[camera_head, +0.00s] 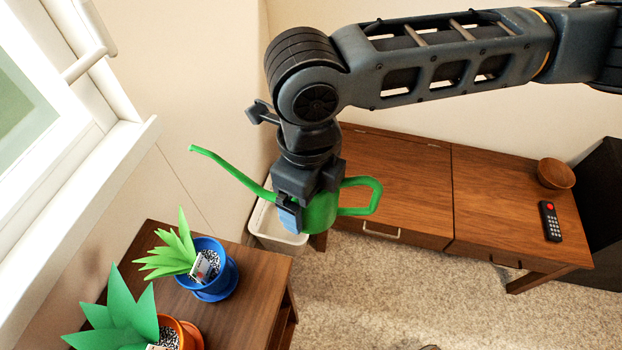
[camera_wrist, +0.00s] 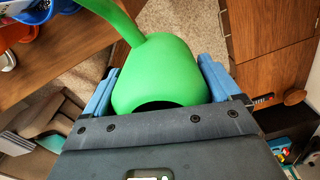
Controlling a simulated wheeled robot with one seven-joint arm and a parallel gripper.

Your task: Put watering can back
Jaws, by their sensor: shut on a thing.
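A green watering can (camera_head: 321,213) with a long thin spout and a loop handle hangs below my arm. My gripper (camera_head: 290,212) is shut on the can's body and holds it in the air. In the head view the spout points left and the handle points right. In the wrist view the green can (camera_wrist: 165,75) sits between the two blue finger pads of my gripper (camera_wrist: 158,90). Part of the can's body is hidden behind my gripper in the head view.
A wooden stand (camera_head: 262,262) at the lower left bears a blue pot (camera_head: 226,274) and an orange pot (camera_head: 186,335) with plants. A white bin (camera_head: 270,235) stands behind the can. A wooden desk (camera_head: 480,200) bears a remote (camera_head: 550,221) and a bowl (camera_head: 556,173). Carpet is open at lower right.

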